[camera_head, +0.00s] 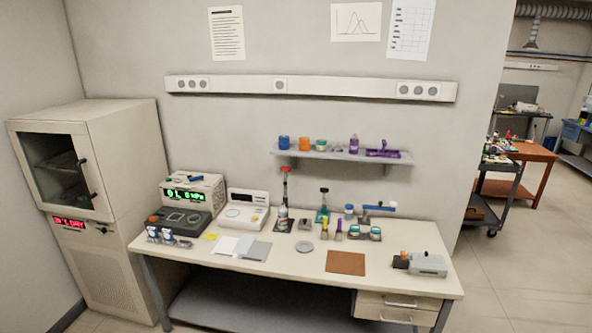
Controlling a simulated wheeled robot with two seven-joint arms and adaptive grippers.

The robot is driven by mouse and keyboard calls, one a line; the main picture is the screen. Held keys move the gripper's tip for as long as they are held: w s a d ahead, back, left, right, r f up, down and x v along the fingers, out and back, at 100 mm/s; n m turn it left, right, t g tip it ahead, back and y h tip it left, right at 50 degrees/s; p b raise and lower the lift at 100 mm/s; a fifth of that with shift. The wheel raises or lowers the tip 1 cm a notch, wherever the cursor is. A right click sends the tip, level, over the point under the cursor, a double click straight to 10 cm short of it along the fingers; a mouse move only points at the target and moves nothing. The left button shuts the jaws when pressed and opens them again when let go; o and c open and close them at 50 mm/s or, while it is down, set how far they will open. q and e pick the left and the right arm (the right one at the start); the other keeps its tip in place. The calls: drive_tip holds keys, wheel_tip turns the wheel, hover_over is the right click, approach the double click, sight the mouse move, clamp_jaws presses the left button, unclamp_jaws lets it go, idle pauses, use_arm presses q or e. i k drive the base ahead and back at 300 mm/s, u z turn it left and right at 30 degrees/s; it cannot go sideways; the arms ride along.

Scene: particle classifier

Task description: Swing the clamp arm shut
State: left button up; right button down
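The clamp arm is too small to make out with certainty from this distance. A small stand with a blue and white horizontal bar (378,207) is at the back right of the bench; I cannot tell whether this bar is the clamp arm. A small grey device (429,265) with an orange-topped part beside it sits at the bench's right end, and its details are unclear. A stand with a red top (285,171) rises at the back middle. Neither of my grippers shows in the view.
The white bench (300,261) also carries a scale (246,210), a box with a green display (192,192), a brown mat (345,263) and several small containers. A shelf (310,155) hangs above. A tall cabinet (125,150) stands left.

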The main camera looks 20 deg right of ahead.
sight(286, 169)
drive_tip(key=z, duration=0.55)
drive_tip(key=i, duration=0.6)
drive_tip(key=z, duration=0.85)
drive_tip(key=i, duration=1.45)
drive_tip(key=u, duration=1)
drive_tip(key=i, duration=0.45)
drive_tip(key=u, duration=0.55)
